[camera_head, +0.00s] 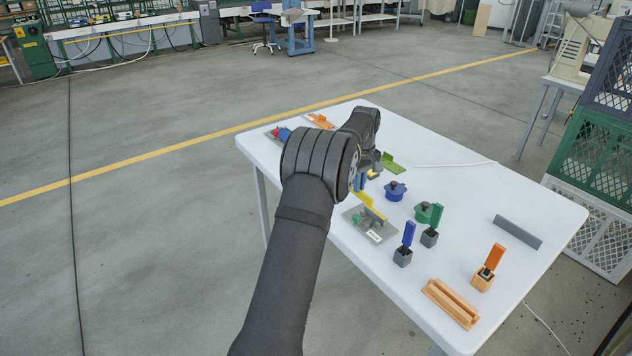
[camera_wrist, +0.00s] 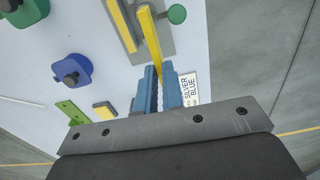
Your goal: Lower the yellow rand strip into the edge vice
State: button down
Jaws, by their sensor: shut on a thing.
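My gripper (camera_wrist: 158,74) has blue fingers closed on the yellow rand strip (camera_wrist: 150,40) near its one end. The strip reaches out from the fingers over the grey edge vice (camera_wrist: 163,42); whether it touches the vice I cannot tell. A second yellow bar (camera_wrist: 122,24) lies along the vice beside it, and a green knob (camera_wrist: 177,14) is at its side. In the head view my gripper (camera_head: 361,182) is partly hidden by my wrist. The strip (camera_head: 371,205) shows above the vice base (camera_head: 352,214), which bears a white label (camera_head: 375,237).
A grooved wooden block (camera_head: 451,303) and a grey bar (camera_head: 517,231) lie farther right. A green bracket (camera_head: 393,163) is behind.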

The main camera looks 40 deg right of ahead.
jog(key=s+d, duration=0.3)
jog(key=s, duration=0.1)
jog(key=shift+d+f, duration=0.1)
jog(key=shift+d, duration=0.25)
jog(key=shift+f, duration=2.25)
jog(key=shift+f, duration=1.3)
jog(key=c, duration=1.5)
grip_release()
jog(key=shift+r, duration=0.1)
